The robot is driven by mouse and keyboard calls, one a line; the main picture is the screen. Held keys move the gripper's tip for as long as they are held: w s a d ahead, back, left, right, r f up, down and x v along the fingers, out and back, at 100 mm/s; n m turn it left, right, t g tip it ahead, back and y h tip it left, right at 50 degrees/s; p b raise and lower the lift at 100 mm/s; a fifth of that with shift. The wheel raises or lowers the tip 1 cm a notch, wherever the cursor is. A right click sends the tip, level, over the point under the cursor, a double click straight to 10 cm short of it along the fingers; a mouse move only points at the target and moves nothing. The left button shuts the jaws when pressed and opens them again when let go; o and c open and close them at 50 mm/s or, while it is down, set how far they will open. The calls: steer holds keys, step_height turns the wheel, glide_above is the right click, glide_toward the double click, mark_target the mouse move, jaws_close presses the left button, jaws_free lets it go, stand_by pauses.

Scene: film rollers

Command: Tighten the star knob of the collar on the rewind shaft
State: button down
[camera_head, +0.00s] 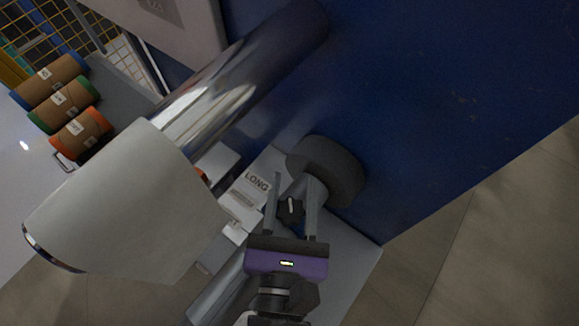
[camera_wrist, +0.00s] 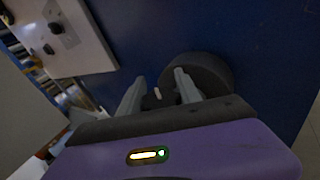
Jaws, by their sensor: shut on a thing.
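The star knob (camera_head: 291,208) is small and black with a pale mark. It sits between the two fingers of my gripper (camera_head: 295,182), which is shut on it. In the wrist view the knob (camera_wrist: 158,97) shows partly between the fingers of my gripper (camera_wrist: 160,76). A thick dark grey round collar (camera_head: 335,170) is just beyond the fingertips, against the blue panel. The collar (camera_wrist: 212,73) also shows behind the right finger in the wrist view. The fingers hide part of the collar, and I cannot clearly make out the rewind shaft.
A large white film roll (camera_head: 120,205) and a shiny metal roller (camera_head: 240,85) lie to the left and above. A plate marked LONG (camera_head: 257,182) is close left of my gripper. The blue panel (camera_head: 450,90) fills the right. Several brown rolls (camera_head: 65,105) lie at far left.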

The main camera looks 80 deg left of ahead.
steer(key=t+p, duration=0.1)
steer(key=m+h+p, duration=0.1)
steer(key=m+t+p, duration=0.1)
steer(key=p, duration=0.1)
steer(key=shift+w+d+r+t, duration=0.1)
steer(key=shift+w+r+t, duration=0.15)
steer(key=shift+r+t, duration=0.1)
steer(key=shift+w+d+f+m+t+h+p, duration=0.1)
steer(key=shift+w+f+m+t+h+p, duration=0.1)
steer(key=shift+m+t+h+p, duration=0.55)
steer(key=shift+w+d+f+m+t+h, duration=0.15)
steer(key=shift+m+t+h, duration=0.8)
steer(key=shift+t, duration=0.05)
steer(key=shift+w+d+f+m+t+h, duration=0.1)
steer(key=shift+m+t+h, duration=0.4)
steer(key=shift+m+h, duration=0.2)
steer(key=shift+w+d+m+t+h, duration=0.1)
steer(key=shift+m+t+h, duration=0.4)
steer(key=shift+m+h, duration=0.15)
steer(key=shift+h, duration=0.35)
steer(key=c, duration=0.8)
jaws_free()
